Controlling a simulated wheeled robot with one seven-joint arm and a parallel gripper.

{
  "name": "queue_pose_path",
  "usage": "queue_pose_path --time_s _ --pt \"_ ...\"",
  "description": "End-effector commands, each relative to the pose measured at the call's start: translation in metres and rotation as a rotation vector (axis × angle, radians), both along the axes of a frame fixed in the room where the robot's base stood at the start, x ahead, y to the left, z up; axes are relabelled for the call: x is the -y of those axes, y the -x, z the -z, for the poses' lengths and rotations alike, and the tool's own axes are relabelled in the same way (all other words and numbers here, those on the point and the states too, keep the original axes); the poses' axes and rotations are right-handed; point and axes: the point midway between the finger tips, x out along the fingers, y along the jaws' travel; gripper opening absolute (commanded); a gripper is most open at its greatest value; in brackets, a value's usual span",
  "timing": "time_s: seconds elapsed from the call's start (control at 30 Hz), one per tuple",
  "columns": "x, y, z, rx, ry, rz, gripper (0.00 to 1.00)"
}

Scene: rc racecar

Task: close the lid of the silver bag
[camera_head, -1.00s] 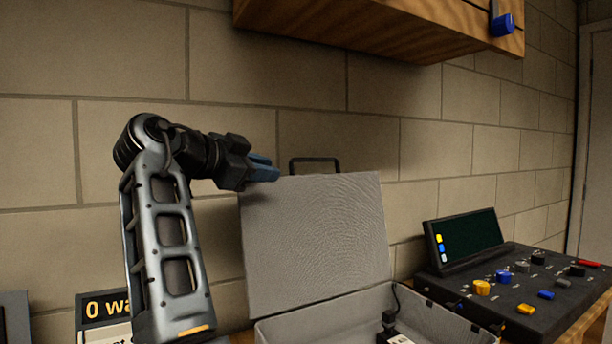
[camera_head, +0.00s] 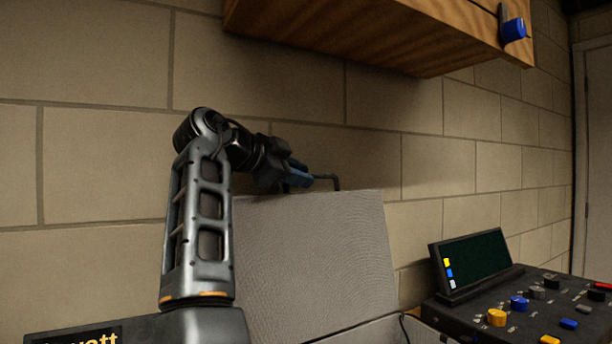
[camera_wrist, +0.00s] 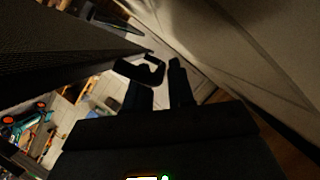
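The silver bag stands open, its grey lid (camera_head: 312,255) raised nearly upright against the brick wall. A black handle (camera_head: 328,181) sticks up from the lid's top edge, partly hidden behind my gripper in the head view. My gripper (camera_head: 300,177), with blue fingers, is at the lid's top edge, left of the visible part of the handle. In the wrist view the fingers (camera_wrist: 161,88) stand apart with a gap between them. The dark loop of the handle (camera_wrist: 140,72) is by the left fingertip; I cannot tell whether they touch. The bag's lower part (camera_head: 400,331) shows only at its rim.
A wooden cabinet (camera_head: 380,35) with a blue-knobbed fitting hangs above on the wall. A dark control panel (camera_head: 530,310) with a screen and several coloured knobs stands to the right. The wall (camera_wrist: 250,50) is close to the gripper on the right in the wrist view.

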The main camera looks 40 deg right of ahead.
Motion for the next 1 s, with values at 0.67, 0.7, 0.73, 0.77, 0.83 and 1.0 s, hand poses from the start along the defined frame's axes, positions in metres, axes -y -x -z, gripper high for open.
queue_pose_path --time_s 0.67,0.7,0.73,0.77,0.83,1.0 --pt "0.022 0.0 0.007 0.0 0.001 -0.001 0.12" --pt "0.022 0.0 0.007 0.0 0.001 -0.001 0.08" --pt "0.022 0.0 0.007 0.0 0.001 -0.001 0.05" --pt "0.022 0.0 0.007 0.0 0.001 -0.001 0.02" --pt "0.022 0.0 0.007 -0.001 0.001 -0.001 0.0" --pt "0.022 0.0 0.007 -0.001 0.001 -0.001 0.0"
